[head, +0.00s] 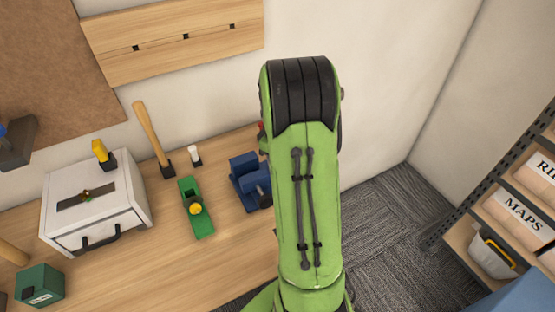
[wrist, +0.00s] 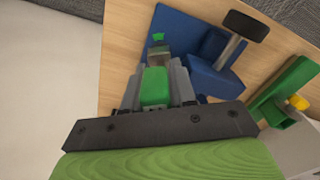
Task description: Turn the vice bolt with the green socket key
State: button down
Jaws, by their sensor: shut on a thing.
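The blue vice (head: 246,180) stands at the right end of the wooden bench in the head view. It fills the upper middle of the wrist view (wrist: 190,38), with a dark-ended grey bar on it. My gripper (wrist: 156,82) is shut on the green socket key (wrist: 156,88), whose green grip lies between the grey fingers. The key points toward the vice. A small green piece shows past the fingertips, and I cannot tell whether it is the key's end or the bolt. Whether key and bolt touch is unclear. My arm hides the gripper in the head view.
A green tool with a yellow knob (head: 196,208) lies left of the vice on the bench (head: 160,245). A white drawer box (head: 75,225), a wooden-handled tool (head: 149,130) and a green box (head: 40,284) stand farther left. A shelf (head: 500,235) is at right.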

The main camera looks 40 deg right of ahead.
jog(key=shift+f, duration=0.5)
jog(key=m, duration=0.3)
jog(key=shift+r+m, duration=0.15)
jog(key=shift+m, duration=0.15)
jog(key=m+p, duration=0.1)
jog(key=m, duration=0.5)
jog(key=shift+a, duration=0.1)
jog(key=m, duration=0.9)
jog(key=shift+w, duration=0.1)
jog(key=shift+a, duration=0.1)
jog(key=shift+n+p, duration=0.3)
jog(key=shift+n, duration=0.1)
notch_tip(320, 180, up, 5)
jog(key=p, duration=0.4)
jog(key=shift+f, duration=0.3)
